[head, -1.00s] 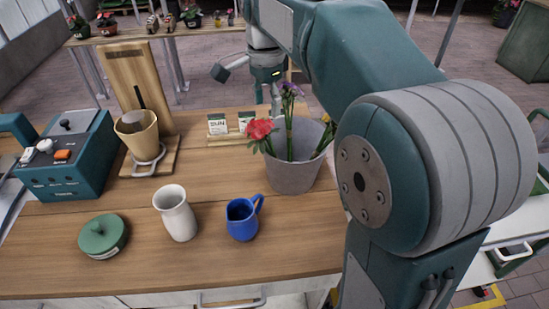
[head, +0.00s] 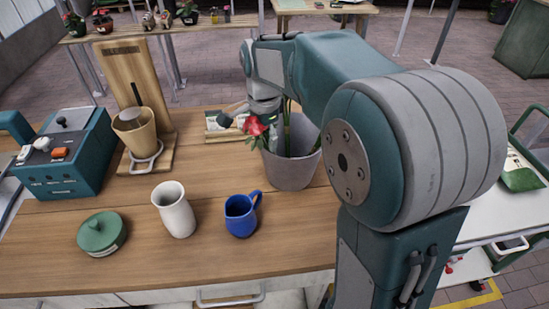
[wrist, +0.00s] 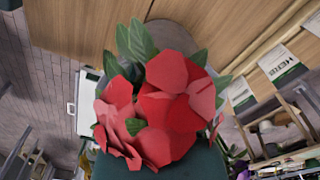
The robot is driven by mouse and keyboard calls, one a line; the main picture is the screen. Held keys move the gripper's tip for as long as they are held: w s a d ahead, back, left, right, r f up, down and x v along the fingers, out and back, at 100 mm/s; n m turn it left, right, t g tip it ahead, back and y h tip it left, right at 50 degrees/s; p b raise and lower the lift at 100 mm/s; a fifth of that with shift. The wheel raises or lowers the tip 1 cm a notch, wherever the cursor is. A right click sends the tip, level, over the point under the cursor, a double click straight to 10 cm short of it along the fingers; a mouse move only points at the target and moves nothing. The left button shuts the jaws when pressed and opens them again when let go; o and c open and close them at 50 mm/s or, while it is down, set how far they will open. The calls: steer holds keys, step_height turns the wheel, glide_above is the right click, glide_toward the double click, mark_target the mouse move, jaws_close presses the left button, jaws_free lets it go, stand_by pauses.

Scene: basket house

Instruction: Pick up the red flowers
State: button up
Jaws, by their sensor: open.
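The red flowers (head: 254,126) show at the left rim of a grey pot (head: 292,168) on the wooden counter. In the wrist view the red flowers (wrist: 160,110) fill the middle, very close, with green leaves above them. My gripper (head: 266,110) has come down over the pot, right at the red flowers, and is open. Its fingertips are largely hidden behind the blooms in the head view. Whether the fingers touch the stem cannot be told. Green stems (head: 288,130) stand in the pot; my arm hides their tops.
A blue mug (head: 240,216), a white vase (head: 175,211) and a green lidded jar (head: 101,234) stand in front. A coffee dripper stand (head: 135,120) and teal machine (head: 65,155) are at left. Seed packets (wrist: 282,65) are close by in the wrist view.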

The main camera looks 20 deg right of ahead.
jaws_close()
